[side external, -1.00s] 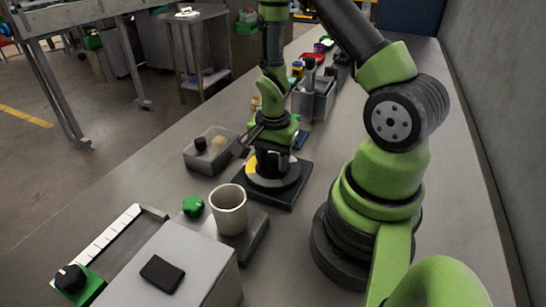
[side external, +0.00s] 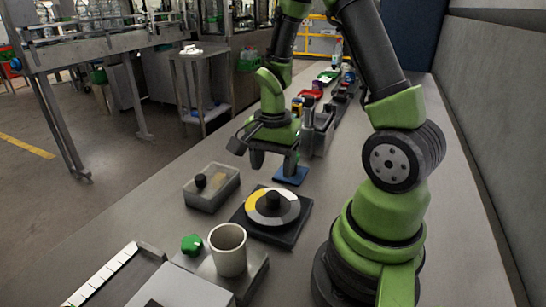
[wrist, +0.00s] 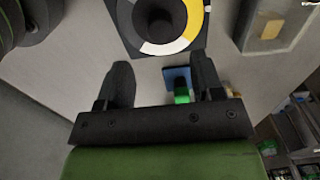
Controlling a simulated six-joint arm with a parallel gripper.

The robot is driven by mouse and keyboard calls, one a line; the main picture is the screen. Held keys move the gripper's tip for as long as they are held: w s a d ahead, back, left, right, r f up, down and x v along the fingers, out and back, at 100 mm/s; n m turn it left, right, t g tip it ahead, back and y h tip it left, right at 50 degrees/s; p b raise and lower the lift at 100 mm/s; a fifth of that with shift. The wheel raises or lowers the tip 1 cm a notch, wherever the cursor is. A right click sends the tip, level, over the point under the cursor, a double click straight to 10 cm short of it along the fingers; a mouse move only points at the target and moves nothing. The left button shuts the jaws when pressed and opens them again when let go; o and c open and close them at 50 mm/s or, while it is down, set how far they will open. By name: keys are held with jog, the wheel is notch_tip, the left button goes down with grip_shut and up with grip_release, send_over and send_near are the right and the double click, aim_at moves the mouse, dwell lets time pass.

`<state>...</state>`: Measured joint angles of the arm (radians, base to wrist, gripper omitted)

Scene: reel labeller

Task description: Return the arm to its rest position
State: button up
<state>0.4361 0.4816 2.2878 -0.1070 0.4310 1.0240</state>
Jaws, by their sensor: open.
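My gripper (side external: 273,160) is open and empty, raised above the bench beyond the labeller. The reel (side external: 272,206), a disc with yellow, white and grey sections and a dark hub, lies on a square black base (side external: 282,236). In the wrist view the reel (wrist: 188,14) shows at the top, outside my open gripper (wrist: 162,75). A blue pad (wrist: 172,74) with a green item (wrist: 181,96) shows beyond the fingers. The blue pad (side external: 291,174) also shows under the gripper in the side view.
A grey tray (side external: 212,200) with a dark knob stands left of the reel. A pale cup (side external: 228,250) and green knob (side external: 192,244) are in front. A strip of white labels (side external: 100,276) lies at lower left. Grey bins (side external: 318,138) stand behind; a wall (side external: 500,130) runs along the right.

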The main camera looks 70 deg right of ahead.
jog(key=shift+r, duration=0.75)
jog(key=s+a+r+n+t+y, duration=0.1)
jog(key=s+a+r+n+t, duration=0.2)
jog(key=a+r+n, duration=0.3)
jog(key=s+a+r+n+t+y, duration=0.1)
jog(key=s+a+r+n+t, duration=0.3)
jog(key=r, duration=0.7)
jog(key=a+n, duration=0.2)
jog(key=n, duration=0.2)
jog(key=shift+a+r, duration=0.25)
jog(key=shift+a, duration=0.15)
jog(key=shift+s, duration=0.1)
